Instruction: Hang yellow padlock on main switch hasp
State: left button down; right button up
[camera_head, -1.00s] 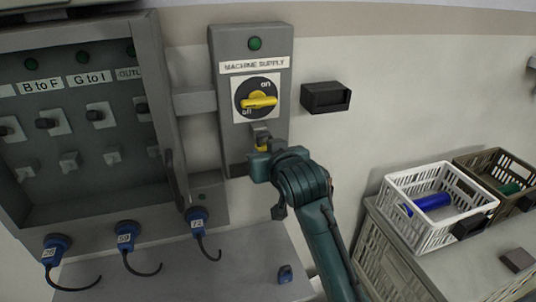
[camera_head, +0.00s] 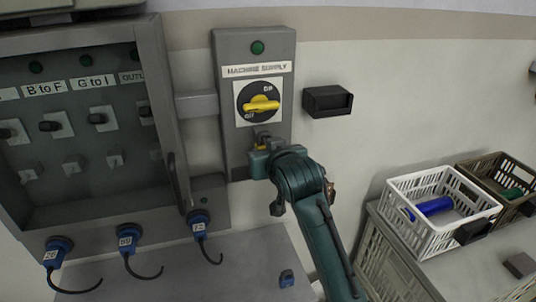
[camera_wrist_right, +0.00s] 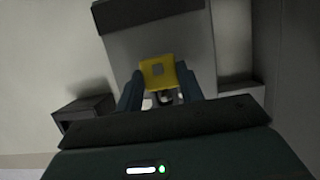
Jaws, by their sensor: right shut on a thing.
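The grey machine supply box (camera_head: 228,110) hangs on the wall, with a yellow rotary main switch (camera_head: 262,105) on its front. The switch handle lies nearly level. The grey hasp (camera_head: 263,133) is just below the switch and partly hidden by my gripper. My right gripper (camera_head: 261,148) is in front of the box below the switch. It is shut on the yellow padlock (camera_wrist_right: 157,72), which shows between the two fingers in the right wrist view. Only a bit of the padlock shows in the head view. I cannot tell whether its shackle is in the hasp. My left gripper is not in view.
An open grey cabinet (camera_head: 165,110) with labelled switches stands to the left, with several blue plugs (camera_head: 129,238) below it. A small black box (camera_head: 327,101) is on the wall at right. A white crate (camera_head: 420,235) holding a blue cylinder sits on the right-hand counter.

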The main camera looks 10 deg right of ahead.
jog(key=shift+f, duration=0.6)
dwell(0.7)
jog(key=o, duration=1.2)
jog(key=shift+r, duration=0.1)
jog(key=shift+c, duration=0.2)
